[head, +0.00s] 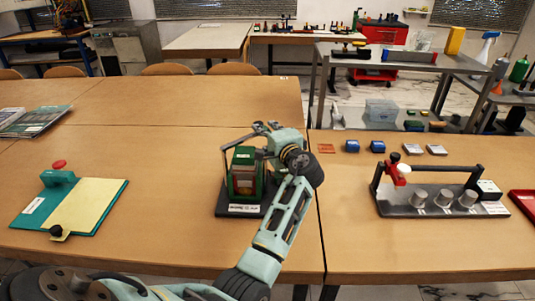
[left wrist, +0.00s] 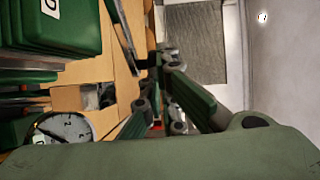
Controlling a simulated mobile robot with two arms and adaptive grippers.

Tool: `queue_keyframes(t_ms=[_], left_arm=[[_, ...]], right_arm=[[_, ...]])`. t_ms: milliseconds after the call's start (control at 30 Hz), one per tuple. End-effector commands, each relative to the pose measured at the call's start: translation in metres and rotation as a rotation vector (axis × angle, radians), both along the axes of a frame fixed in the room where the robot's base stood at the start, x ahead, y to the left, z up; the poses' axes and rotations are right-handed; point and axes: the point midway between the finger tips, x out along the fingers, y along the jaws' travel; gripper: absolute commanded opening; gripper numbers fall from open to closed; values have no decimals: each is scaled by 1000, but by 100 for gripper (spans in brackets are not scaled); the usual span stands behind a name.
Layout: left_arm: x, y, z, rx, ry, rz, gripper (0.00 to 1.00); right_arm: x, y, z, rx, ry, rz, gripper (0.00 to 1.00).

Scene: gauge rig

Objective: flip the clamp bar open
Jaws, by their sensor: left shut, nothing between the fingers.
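The gauge rig (head: 243,178) is a green block stack on a dark base, near the middle of the table. A thin grey bar (head: 238,141), which looks like the clamp bar, runs above it from a post on its left. My left gripper (head: 264,128) is shut and empty at the bar's far right end; I cannot tell whether it touches the bar. In the left wrist view, the green blocks (left wrist: 50,25) are at upper left, a dial gauge (left wrist: 65,130) at lower left, and the bar (left wrist: 123,35) beside my gripper's fingers (left wrist: 160,62). My right gripper is out of view.
A green board with a yellow pad (head: 85,205) lies left. The table between board and rig is clear.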

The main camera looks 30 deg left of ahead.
Motion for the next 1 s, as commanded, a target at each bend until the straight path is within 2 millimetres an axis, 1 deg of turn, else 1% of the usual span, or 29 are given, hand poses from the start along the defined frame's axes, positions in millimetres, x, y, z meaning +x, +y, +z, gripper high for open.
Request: queue_keyframes(t_ms=[100, 300, 1000], left_arm=[[4, 6, 1, 2, -1, 0, 0], [6, 11, 0, 0, 1, -1, 0], [7, 15, 2, 0, 1, -2, 0]], right_arm=[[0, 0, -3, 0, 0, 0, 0], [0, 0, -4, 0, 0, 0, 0], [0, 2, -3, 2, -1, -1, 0]])
